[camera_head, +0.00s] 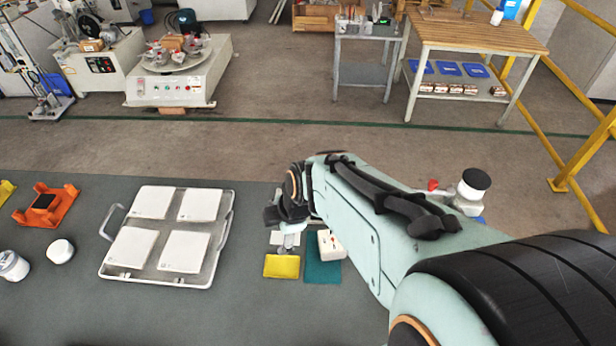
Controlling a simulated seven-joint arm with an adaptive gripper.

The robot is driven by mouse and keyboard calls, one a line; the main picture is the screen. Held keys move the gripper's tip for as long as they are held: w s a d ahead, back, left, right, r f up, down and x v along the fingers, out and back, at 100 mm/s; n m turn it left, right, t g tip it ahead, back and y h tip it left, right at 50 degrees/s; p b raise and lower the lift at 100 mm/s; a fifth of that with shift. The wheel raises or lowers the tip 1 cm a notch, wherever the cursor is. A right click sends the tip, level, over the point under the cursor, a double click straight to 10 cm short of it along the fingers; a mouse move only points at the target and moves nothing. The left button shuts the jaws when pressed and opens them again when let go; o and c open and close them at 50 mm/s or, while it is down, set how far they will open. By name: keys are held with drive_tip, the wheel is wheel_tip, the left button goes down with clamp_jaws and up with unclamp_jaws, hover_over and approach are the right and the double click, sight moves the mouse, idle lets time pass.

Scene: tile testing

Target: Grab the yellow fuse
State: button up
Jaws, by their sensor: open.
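A flat yellow piece (282,266) lies on the dark table just below my gripper. I cannot tell whether it is the yellow fuse. My gripper (286,238) hangs over the table above this piece in the picture. It is open, and I see nothing held in it. The fingers are small and partly hidden by the gripper body. Another yellow thing (6,190) shows at the left edge, cut off by the picture. My arm hides part of the table to the right.
A teal piece (322,272) and a white box with red marks (330,244) lie right of the yellow piece. A metal tray (165,279) holds several white tiles. An orange fixture (62,207) and white jars (14,265) stand at left. A black-capped container (474,181) stands beyond my arm.

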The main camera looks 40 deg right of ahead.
drive_tip(key=s+d+f+m+h, duration=0.1)
drive_tip(key=s+d+f, duration=0.2)
drive_tip(key=d+f, duration=0.35)
drive_tip(key=s+d+f+m+g, duration=0.1)
drive_tip(key=s+d+f+m, duration=0.1)
drive_tip(key=s, duration=0.3)
drive_tip(key=s+d+f+m+g, duration=0.2)
drive_tip(key=s+d+f, duration=0.1)
drive_tip(key=s, duration=0.2)
drive_tip(key=s+d+f+m+g, duration=0.1)
drive_tip(key=s+d+f+m, duration=0.1)
drive_tip(key=s, duration=0.4)
drive_tip(key=shift+d+f+y, duration=0.3)
drive_tip(key=shift+d+f, duration=0.15)
drive_tip(key=shift+d, duration=0.3)
wheel_tip(320, 180, down, 6)
drive_tip(key=shift+f, duration=0.25)
clamp_jaws()
